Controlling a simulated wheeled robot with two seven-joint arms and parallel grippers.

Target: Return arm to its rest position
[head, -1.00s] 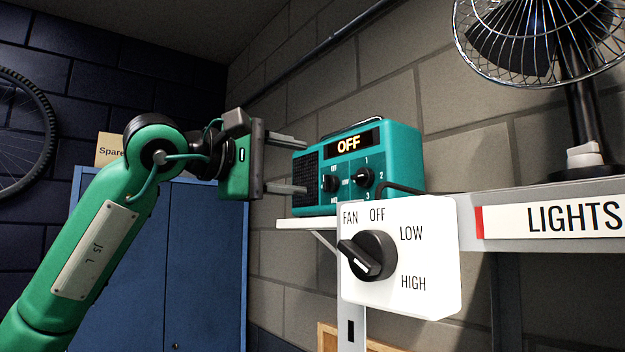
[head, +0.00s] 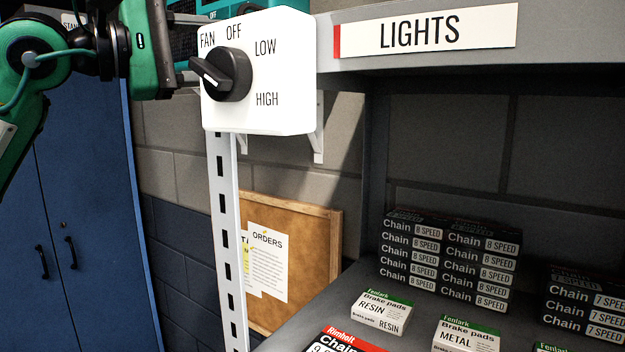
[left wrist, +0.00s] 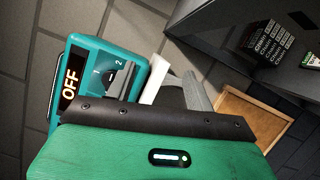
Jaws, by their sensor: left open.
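My left gripper (head: 190,55) is at the upper left of the head view, open and empty, with its fingers pointing right. The left wrist view shows its two fingers (left wrist: 157,88) apart with nothing between them. My left arm (head: 25,95) enters from the left. My right gripper is not in view.
A white fan box (head: 285,70) with a black knob (head: 227,73) is just right of my left gripper, on a slotted post (head: 226,240). A shelf labelled LIGHTS (head: 425,32) holds chain boxes (head: 450,258) and brake pad boxes (head: 382,312). A blue cabinet (head: 90,200) stands left.

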